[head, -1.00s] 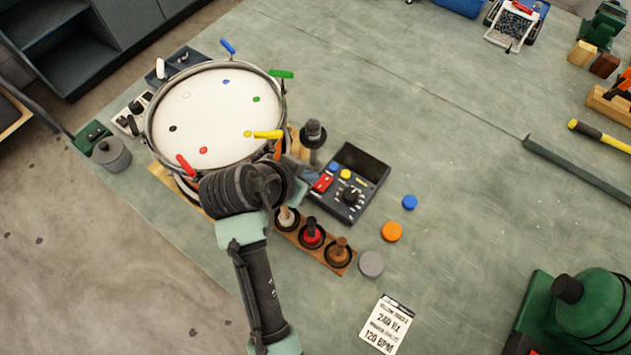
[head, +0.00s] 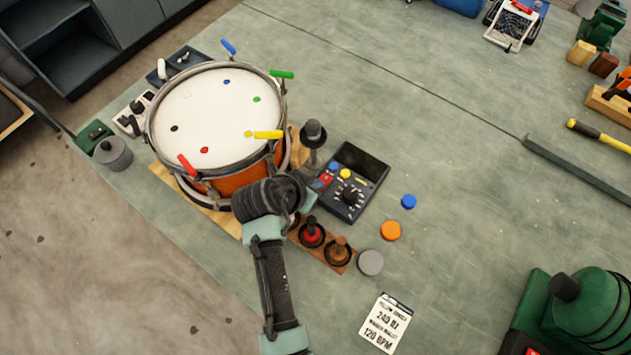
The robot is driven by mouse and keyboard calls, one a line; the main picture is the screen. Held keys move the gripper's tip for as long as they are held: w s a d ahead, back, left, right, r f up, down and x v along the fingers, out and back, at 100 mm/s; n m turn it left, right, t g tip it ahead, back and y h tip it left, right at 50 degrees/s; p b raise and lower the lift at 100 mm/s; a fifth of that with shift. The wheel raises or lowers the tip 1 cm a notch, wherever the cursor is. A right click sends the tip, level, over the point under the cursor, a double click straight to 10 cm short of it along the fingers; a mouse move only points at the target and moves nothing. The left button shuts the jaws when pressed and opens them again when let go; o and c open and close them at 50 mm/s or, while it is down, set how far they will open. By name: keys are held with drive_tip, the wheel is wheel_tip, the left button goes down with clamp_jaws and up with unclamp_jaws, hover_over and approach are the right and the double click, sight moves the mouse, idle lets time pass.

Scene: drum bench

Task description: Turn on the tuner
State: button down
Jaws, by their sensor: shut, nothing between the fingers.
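The tuner (head: 362,166) is a dark box with a black blank-looking screen, a round black knob (head: 349,194) and small blue, yellow and red controls. It lies flat on the bench right of the drum. A red switch (head: 327,179) is at its left edge, partly covered by my gripper. My gripper (head: 312,183) is shut and empty, at the left edge of the tuner beside the red switch. My wrist hides much of the gripper, and I cannot tell whether the fingertips touch the switch.
The drum (head: 215,115) with coloured pegs stands at left. A dark upright knob-topped post (head: 313,135) rises close behind my gripper. A wooden rack (head: 325,248) with mallets lies in front.

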drive_tip(key=shift+s+a+f+b, duration=0.15)
drive_tip(key=shift+f+b, duration=0.15)
drive_tip(key=shift+f, duration=0.3)
drive_tip(key=shift+r, duration=0.3)
drive_tip(key=shift+r+p, duration=0.1)
drive_tip(key=shift+p, duration=0.25)
drive_tip(key=shift+r+p, duration=0.6)
drive_tip(key=shift+r, duration=0.1)
